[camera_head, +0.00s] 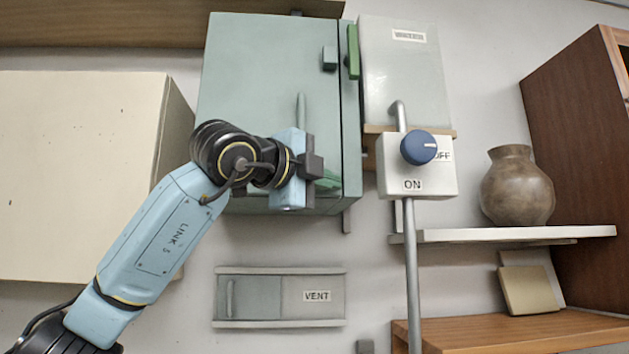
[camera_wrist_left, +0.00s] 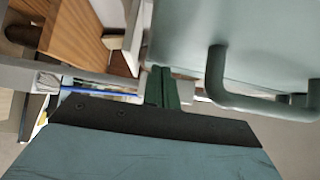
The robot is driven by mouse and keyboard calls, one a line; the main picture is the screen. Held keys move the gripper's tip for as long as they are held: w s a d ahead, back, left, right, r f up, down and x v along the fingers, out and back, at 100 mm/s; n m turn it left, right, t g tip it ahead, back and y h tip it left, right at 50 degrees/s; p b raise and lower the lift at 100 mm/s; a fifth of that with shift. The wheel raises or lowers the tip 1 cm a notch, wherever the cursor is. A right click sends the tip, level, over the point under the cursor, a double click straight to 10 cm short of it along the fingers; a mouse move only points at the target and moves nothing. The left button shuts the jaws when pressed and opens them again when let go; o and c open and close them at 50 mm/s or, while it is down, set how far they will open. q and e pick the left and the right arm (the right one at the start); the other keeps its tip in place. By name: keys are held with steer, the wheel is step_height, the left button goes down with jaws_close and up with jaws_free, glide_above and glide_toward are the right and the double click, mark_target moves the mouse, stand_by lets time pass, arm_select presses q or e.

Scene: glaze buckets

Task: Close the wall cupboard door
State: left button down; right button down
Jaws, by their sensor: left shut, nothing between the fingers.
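The wall cupboard (camera_head: 350,130) is a pale teal box on the wall at upper centre in the head view. Its door (camera_head: 255,75) faces me with a vertical bar handle (camera_head: 301,108). A strip of the body shows past the door's right edge; whether a small gap remains is hard to tell. A green latch piece (camera_head: 352,52) is at the upper right. My left gripper (camera_head: 326,183) is shut and empty, before the door's lower right part. In the left wrist view the shut green fingers (camera_wrist_left: 162,88) are by the door panel's edge, with the handle (camera_wrist_left: 218,75) to the right. Contact is unclear.
Right of the cupboard are a grey box (camera_head: 405,75), a switch panel with a blue knob (camera_head: 418,147) and a vertical pipe (camera_head: 411,270). A vase (camera_head: 517,187) stands on a shelf (camera_head: 500,235). A vent panel (camera_head: 280,297) is below; a cream cabinet (camera_head: 80,170) is left.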

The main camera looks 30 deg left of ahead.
arm_select(q)
steer(key=shift+w+a+r, duration=0.1)
steer(key=shift+w, duration=0.15)
arm_select(e)
steer(key=shift+s+f, duration=0.1)
steer(key=shift+s, duration=0.05)
